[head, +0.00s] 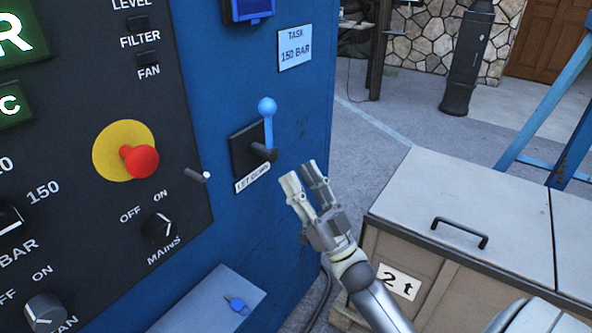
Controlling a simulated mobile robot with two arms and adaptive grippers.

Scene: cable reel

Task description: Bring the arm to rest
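My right gripper (303,174) is in the middle of the head view, its arm coming in from the lower right. Its two pale fingers point up and lie close together with a narrow gap between them, and nothing is held. It is in front of the blue cabinet's right edge, just right of and below the blue-knobbed lever (267,122), apart from it in the picture. The lever stands up on a black plate above a small label. My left gripper is not in view.
The blue cabinet (290,220) carries a black control panel with a red emergency button (139,161) and a mains switch (161,228). A large crate (470,190) with a black handle stands at right. Grey floor is open behind.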

